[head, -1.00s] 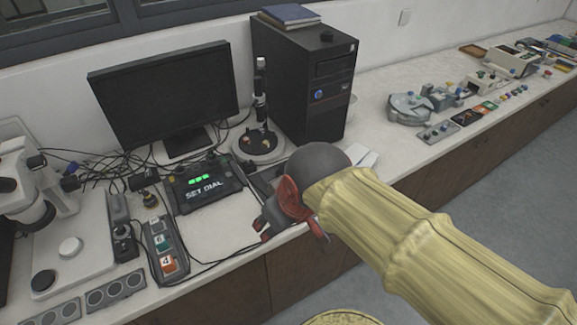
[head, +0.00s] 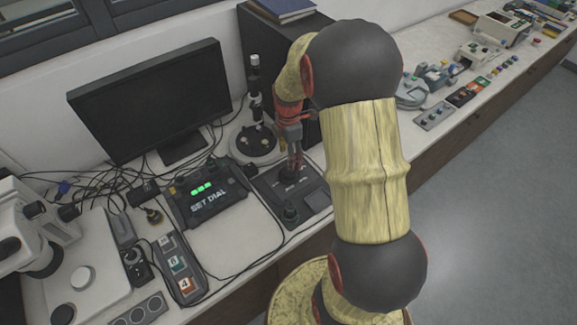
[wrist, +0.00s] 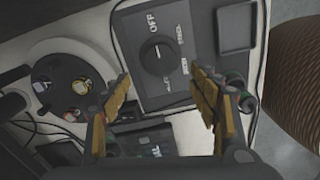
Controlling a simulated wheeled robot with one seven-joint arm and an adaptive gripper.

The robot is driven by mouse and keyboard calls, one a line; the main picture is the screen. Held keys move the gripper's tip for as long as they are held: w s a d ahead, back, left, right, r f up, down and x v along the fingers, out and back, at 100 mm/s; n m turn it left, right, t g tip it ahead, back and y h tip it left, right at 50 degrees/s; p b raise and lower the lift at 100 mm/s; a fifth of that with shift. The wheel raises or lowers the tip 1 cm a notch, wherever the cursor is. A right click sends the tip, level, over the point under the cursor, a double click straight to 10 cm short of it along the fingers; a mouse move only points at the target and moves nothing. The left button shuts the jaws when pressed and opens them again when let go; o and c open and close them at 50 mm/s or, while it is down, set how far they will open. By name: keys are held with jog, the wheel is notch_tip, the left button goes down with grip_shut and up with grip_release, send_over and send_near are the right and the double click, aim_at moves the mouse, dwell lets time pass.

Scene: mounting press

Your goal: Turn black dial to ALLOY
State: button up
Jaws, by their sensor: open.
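The black dial (wrist: 156,58) is a round knob on a dark control box (wrist: 182,98), with labels around it. OFF is readable; the other labels are too blurred to read. The white mark on the dial appears to point toward OFF. My gripper (wrist: 160,78) is open above the box, with one finger on each side of the dial in the wrist view and nothing between them. In the head view, my gripper (head: 293,165) points down over the box (head: 318,200) and mostly hides the dial. I cannot tell whether the fingers touch it.
A display unit (head: 207,203) reading SET DIAL stands left of the box. A round black-topped stand (head: 254,141) is behind it, with a monitor (head: 150,95) at back left. A computer tower (head: 262,40) stands behind my arm. Cables lie across the bench.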

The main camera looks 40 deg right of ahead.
notch_tip(320, 180, down, 8)
jog(key=shift+r+b, duration=0.15)
jog(key=shift+b, duration=0.65)
jog(key=c, duration=0.4)
jog(key=c, duration=0.7)
jog(key=shift+c, duration=0.4)
